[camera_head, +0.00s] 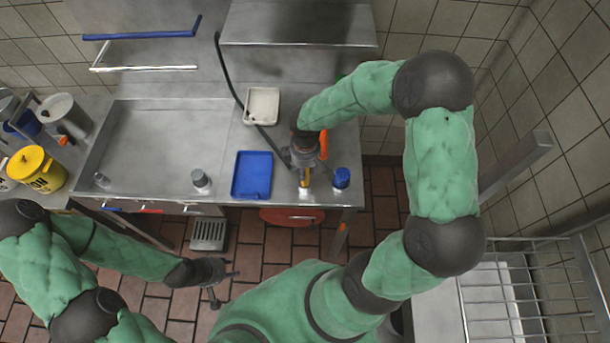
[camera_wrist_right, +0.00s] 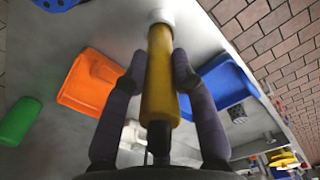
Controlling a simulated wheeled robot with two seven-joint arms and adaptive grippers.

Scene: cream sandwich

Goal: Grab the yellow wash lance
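The yellow wash lance (camera_wrist_right: 158,85) runs down the middle of the right wrist view, with a white end at the top and a dark end towards my palm. In the head view a short yellow part of it (camera_head: 305,178) shows below my right gripper (camera_head: 304,172), near the counter's front edge. My right gripper's two dark fingers (camera_wrist_right: 159,66) lie one on each side of the lance, and their tips appear to press against it. My left gripper (camera_head: 225,286) is open and empty, in front of the counter, away from the lance.
A blue tray (camera_head: 252,175), a white tray (camera_head: 262,105) and a blue-capped container (camera_head: 342,179) stand near the lance on the steel counter. A black hose (camera_head: 233,85) hangs behind. A yellow bucket (camera_head: 36,168) is at left; a wire rack (camera_head: 525,290) at right.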

